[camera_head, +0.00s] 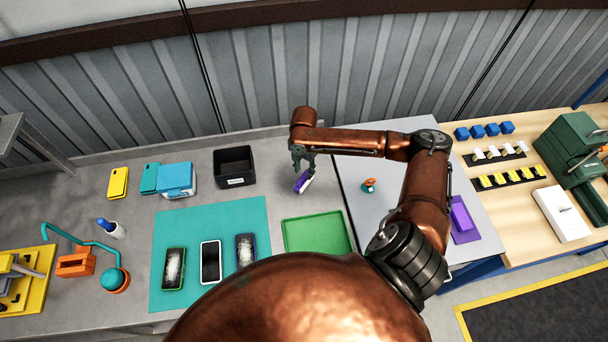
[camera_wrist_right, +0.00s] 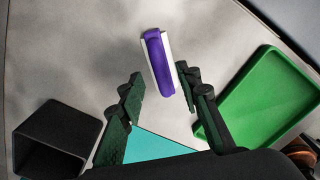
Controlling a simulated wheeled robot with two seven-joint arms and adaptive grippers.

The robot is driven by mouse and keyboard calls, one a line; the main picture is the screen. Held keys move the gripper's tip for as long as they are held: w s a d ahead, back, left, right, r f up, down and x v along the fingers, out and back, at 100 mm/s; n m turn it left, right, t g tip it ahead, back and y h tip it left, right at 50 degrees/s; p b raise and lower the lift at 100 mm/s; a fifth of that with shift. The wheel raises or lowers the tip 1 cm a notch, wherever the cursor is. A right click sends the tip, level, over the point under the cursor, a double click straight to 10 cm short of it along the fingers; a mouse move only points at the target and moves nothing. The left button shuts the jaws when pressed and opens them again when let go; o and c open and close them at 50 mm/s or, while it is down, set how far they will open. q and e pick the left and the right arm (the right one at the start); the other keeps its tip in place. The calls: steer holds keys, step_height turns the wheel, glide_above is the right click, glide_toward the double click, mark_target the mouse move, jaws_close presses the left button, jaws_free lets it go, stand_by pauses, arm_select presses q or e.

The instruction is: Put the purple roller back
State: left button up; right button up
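The purple roller (camera_head: 303,181), purple with a white strip along its side, is on the grey table between the black bin and the green tray. My right gripper (camera_head: 302,155) is just above it. In the right wrist view the roller (camera_wrist_right: 158,66) shows just ahead of the open fingers (camera_wrist_right: 162,88), closer to the right-hand finger, with a clear gap to the left-hand one. Whether a finger touches it, I cannot tell. My left gripper is not in view.
A black bin (camera_head: 235,167) and a green tray (camera_head: 317,236) flank the roller. A teal mat (camera_head: 216,216) holds several phones. A small orange and teal item (camera_head: 369,185) lies right of the roller. A purple block (camera_head: 461,214) sits farther right, partly behind my arm.

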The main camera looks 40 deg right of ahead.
mark_target(304, 175)
step_height(304, 175, up, 9)
steer(key=shift+f+b, duration=0.2)
steer(key=shift+b, duration=0.1)
steer(key=shift+a+f, duration=0.1)
